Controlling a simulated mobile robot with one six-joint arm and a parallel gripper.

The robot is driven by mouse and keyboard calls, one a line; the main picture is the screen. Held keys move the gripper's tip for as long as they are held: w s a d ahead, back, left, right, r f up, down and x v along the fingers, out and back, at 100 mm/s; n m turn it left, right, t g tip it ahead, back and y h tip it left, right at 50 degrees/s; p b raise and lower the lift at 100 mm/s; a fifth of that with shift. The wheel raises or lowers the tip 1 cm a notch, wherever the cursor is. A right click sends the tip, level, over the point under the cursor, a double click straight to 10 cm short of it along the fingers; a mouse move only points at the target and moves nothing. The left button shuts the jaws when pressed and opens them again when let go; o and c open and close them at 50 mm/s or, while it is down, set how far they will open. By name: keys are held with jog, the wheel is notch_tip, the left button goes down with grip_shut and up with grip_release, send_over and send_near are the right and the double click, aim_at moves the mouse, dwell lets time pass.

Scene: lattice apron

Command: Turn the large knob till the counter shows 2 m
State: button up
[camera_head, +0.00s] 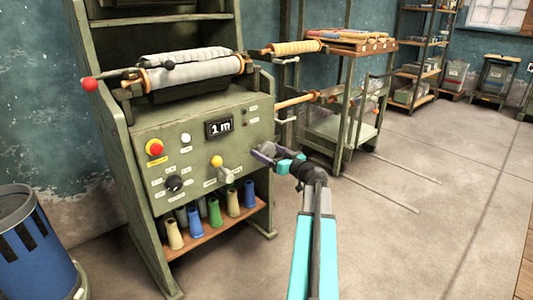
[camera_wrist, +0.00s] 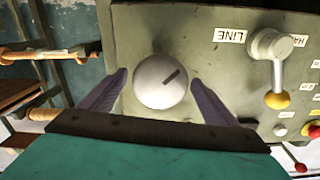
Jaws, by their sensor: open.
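The large knob (camera_wrist: 161,81) is a round pale-grey dial with a dark pointer mark, on the green machine panel (camera_head: 205,130). In the wrist view my gripper (camera_wrist: 158,78) is open with one purple finger on each side of the knob; I cannot tell whether either finger touches it. The pointer slants up to the right in that view. In the head view my gripper (camera_head: 263,153) is at the right edge of the panel and hides the knob. The counter (camera_head: 219,127) reads "1 m".
Beside the knob is a lever (camera_wrist: 276,72) with a yellow ball end, also in the head view (camera_head: 217,161). A red button (camera_head: 154,147) and a dark knob (camera_head: 174,183) are farther left. Coloured cones (camera_head: 214,211) stand below. A bar (camera_head: 297,100) extends right of the machine.

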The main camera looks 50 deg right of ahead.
jog(key=shift+w, duration=0.65)
jog(key=c, duration=1)
jog(key=shift+d, duration=0.2)
jog(key=shift+c, duration=0.3)
jog(key=shift+a, duration=0.1)
